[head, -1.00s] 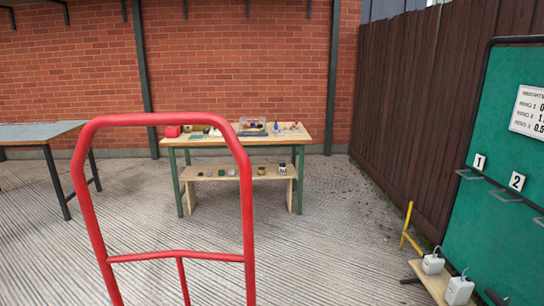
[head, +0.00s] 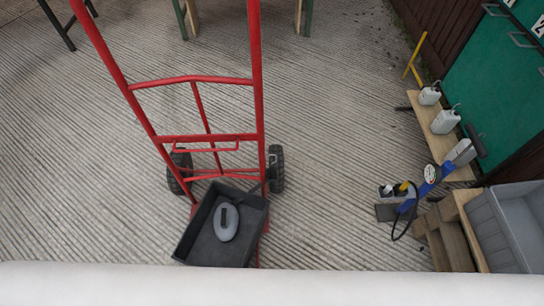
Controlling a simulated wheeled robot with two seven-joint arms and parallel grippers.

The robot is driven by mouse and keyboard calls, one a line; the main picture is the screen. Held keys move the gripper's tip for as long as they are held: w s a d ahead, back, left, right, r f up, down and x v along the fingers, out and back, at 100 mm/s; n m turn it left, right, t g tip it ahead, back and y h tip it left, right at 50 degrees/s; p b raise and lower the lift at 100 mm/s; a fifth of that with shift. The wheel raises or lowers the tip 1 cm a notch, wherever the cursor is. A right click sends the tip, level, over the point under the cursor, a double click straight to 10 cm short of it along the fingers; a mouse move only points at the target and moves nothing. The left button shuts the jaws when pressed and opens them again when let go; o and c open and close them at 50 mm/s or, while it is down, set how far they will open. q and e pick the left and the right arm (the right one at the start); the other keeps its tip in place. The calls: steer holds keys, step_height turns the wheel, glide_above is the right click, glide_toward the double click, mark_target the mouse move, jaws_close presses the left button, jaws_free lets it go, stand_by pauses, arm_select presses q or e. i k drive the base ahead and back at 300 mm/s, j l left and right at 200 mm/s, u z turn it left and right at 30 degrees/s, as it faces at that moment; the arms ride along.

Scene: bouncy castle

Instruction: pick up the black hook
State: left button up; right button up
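I cannot make out a black hook with certainty. A black tray (head: 186,250) sits at the foot of the red hand truck. In it lies a grey rounded object (head: 226,231) with a small dark part on top, too small to identify. Dark brackets (head: 521,40) stick out from the green board at the upper right; I cannot tell whether one is the hook. Neither of my grippers is in view.
The red hand truck (head: 192,137) stands upright in front of me on ribbed paving. At the right are a wooden plank with white jugs (head: 444,122), a blue pump (head: 427,187) with a black hose, and a grey bin (head: 512,228). The paving at left is clear.

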mark_target(271, 163)
steer(key=i+l+u, duration=0.1)
steer(key=l, duration=0.65)
steer(key=i+l, duration=0.1)
steer(key=l, duration=0.6)
steer(key=i+l+u, duration=0.15)
steer(key=l, duration=0.6)
steer(key=k, duration=0.05)
